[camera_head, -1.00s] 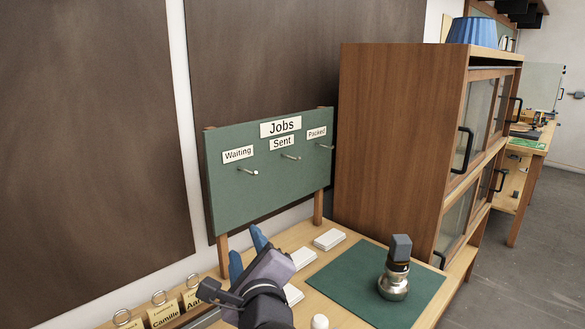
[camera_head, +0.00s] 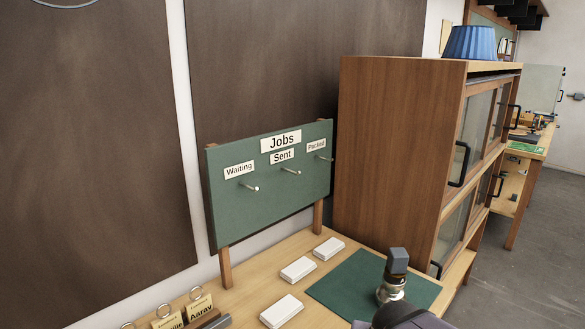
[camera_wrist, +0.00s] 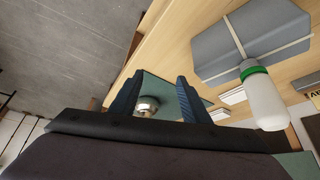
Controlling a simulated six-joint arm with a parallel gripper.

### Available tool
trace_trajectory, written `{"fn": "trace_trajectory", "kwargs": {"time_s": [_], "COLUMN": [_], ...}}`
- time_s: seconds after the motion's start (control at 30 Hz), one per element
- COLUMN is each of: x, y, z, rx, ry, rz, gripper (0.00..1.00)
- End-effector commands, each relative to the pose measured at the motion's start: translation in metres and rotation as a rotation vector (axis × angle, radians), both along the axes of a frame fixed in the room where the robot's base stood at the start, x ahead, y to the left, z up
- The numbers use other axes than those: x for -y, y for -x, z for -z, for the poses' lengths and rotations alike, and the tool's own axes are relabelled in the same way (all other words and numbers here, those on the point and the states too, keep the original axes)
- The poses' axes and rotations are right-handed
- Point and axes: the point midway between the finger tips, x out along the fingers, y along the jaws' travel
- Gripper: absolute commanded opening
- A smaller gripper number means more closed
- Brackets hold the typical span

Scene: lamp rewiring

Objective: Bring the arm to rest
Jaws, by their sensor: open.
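My gripper (camera_wrist: 157,97) shows in the wrist view with its two blue fingers spread apart and nothing between them. Beyond the fingers, a silver round part (camera_wrist: 148,104) stands on a green mat (camera_wrist: 160,86). In the head view, part of my arm (camera_head: 405,316) is at the bottom edge, in front of the green mat (camera_head: 345,285). The fingers are not visible there. A silver fitting with a grey block on top (camera_head: 397,262) stands on that mat, its lower part hidden by my arm.
Several white blocks (camera_head: 298,269) lie left of the mat. A wooden cabinet (camera_head: 400,160) rises at the right. The wrist view shows a grey strapped box (camera_wrist: 225,45) and a white bottle (camera_wrist: 264,104).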

Motion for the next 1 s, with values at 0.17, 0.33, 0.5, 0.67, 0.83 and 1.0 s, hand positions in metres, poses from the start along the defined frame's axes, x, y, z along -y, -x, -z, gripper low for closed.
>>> {"fn": "trace_trajectory", "kwargs": {"time_s": [0.17,0.33,0.5,0.67,0.83,1.0], "x": [-0.011,-0.022,-0.028,-0.029,-0.029,-0.029], "y": [0.069,0.118,0.138,0.141,0.141,0.141], "z": [0.030,0.046,0.052,0.054,0.054,0.054], "rx": [-0.275,-0.439,-0.503,-0.511,-0.511,-0.511], "ry": [-0.013,-0.051,-0.076,-0.079,-0.079,-0.079], "rz": [-0.143,-0.260,-0.313,-0.323,-0.323,-0.323], "gripper": [0.42,0.42,0.42,0.42,0.42,0.42]}}
